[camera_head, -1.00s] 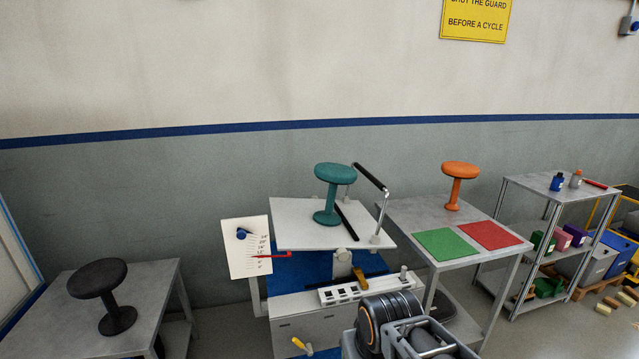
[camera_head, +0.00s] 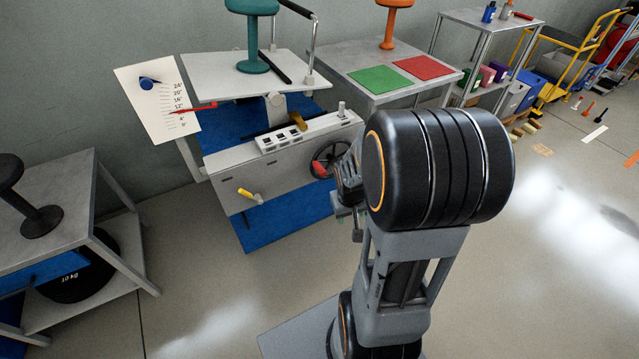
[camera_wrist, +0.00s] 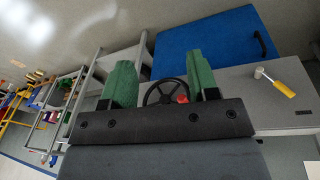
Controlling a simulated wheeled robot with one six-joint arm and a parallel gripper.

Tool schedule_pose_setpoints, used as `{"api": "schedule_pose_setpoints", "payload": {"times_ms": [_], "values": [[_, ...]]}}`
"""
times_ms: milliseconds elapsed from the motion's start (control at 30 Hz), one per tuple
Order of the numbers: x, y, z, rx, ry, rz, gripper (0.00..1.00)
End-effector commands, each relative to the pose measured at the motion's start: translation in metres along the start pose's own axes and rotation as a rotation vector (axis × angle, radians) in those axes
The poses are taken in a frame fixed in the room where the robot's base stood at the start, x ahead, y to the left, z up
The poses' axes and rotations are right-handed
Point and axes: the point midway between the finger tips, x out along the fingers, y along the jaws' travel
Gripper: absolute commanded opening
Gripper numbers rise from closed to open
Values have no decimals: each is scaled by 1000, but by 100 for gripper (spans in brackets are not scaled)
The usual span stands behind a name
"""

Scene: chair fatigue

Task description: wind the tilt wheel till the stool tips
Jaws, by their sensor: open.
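The teal stool (camera_head: 251,35) stands upright on the white plate (camera_head: 215,75) of the test bench; its seat is cut by the top edge in the head view. The dark tilt wheel (camera_head: 328,158) with a red knob (camera_head: 320,168) is on the bench's right end. The wheel (camera_wrist: 152,96) and knob (camera_wrist: 183,99) show between my fingers in the wrist view. My gripper (camera_wrist: 160,62) is open, its green fingers on either side of the wheel in that view. Contact cannot be told. In the head view my arm partly hides the gripper. A red pointer (camera_head: 192,108) crosses the scale board (camera_head: 150,90).
A yellow-handled lever (camera_head: 248,194) sticks out of the bench front. A table with green (camera_head: 380,79) and red (camera_head: 424,67) mats and an orange stool (camera_head: 394,20) stands behind. A dark stool (camera_head: 35,215) is on the left table. Floor in front is clear.

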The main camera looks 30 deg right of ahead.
Motion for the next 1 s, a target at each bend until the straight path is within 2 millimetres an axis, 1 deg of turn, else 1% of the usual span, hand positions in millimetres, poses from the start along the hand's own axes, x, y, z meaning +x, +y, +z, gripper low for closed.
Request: {"api": "schedule_pose_setpoints", "payload": {"times_ms": [33, 67, 100, 200, 300, 367, 400, 467, 533, 600, 700, 833, 900, 1000], "values": [[60, 12, -1, -7, 30, 12, 54], [81, 19, -6, -21, 68, 19, 54], [107, 27, -12, -42, 120, 25, 54], [159, 40, -27, -103, 273, 27, 54], [195, 43, -43, -169, 452, 17, 54], [207, 42, -53, -208, 569, 8, 54], [211, 39, -60, -232, 651, 0, 54], [210, 35, -71, -267, 774, -10, 54], [200, 28, -83, -307, 918, -20, 54], [181, 21, -96, -343, 1056, -28, 54], [153, 14, -109, -382, 1233, -26, 54], [127, 10, -116, -406, 1388, -21, 54], [118, 9, -117, -411, 1439, -16, 54], [112, 8, -121, -414, 1478, -7, 54]]}}
